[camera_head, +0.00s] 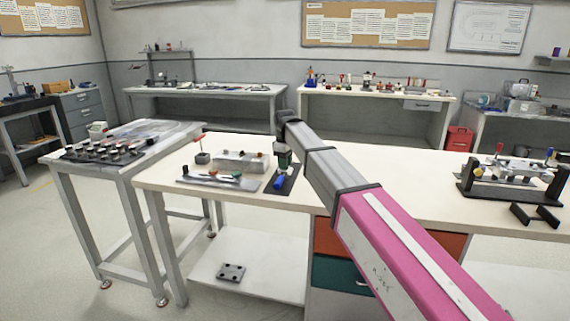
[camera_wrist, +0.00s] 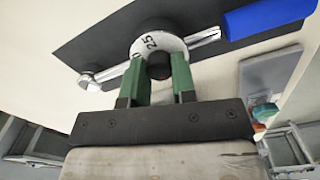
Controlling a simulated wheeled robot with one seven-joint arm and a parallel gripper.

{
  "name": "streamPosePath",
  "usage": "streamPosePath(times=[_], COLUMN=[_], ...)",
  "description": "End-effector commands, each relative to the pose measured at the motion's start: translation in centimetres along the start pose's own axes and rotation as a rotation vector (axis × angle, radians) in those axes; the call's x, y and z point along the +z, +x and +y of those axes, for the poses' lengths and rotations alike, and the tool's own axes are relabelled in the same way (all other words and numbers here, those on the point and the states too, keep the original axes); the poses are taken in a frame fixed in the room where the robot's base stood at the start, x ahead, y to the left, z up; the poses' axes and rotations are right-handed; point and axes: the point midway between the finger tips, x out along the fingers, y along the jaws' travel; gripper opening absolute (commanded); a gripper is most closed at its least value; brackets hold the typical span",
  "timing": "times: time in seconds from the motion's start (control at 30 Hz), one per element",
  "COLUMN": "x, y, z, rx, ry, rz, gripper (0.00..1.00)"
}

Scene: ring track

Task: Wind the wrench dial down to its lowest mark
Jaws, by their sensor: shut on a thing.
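The wrench (camera_wrist: 205,38) lies across a dark mat (camera_wrist: 110,42), its blue handle (camera_wrist: 265,17) at the upper right and its silver head at the left in the wrist view.
A grey tray of tools (camera_head: 228,180) and a clear-topped block (camera_head: 240,162) sit left of the mat on the white bench (camera_head: 400,160). A black-framed fixture (camera_head: 510,182) stands at the far right. The bench between is bare.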

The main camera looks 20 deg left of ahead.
Motion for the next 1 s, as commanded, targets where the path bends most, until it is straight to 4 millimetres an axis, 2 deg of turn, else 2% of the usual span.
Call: streamPosePath(times=[0.07,0.1,0.17,0.2,0.57,0.67,1.0], x=[0.0,0.0,0.0,0.0,0.0,-0.1,-0.1], y=[0.0,0.0,0.0,0.0,-0.6,-1.8,-8.0], z=[0.0,0.0,0.0,0.0,0.0,0.1,0.1], rx=[-0.001,-0.001,-0.001,-0.001,0.0,0.001,0.001], ry=[0.0,0.0,0.001,0.001,0.001,0.001,0.001], rz=[0.0,0.0,0.0,0.0,0.0,0.001,0.001], gripper=[0.02,0.28,0.48,0.51,0.51,0.51,0.51])
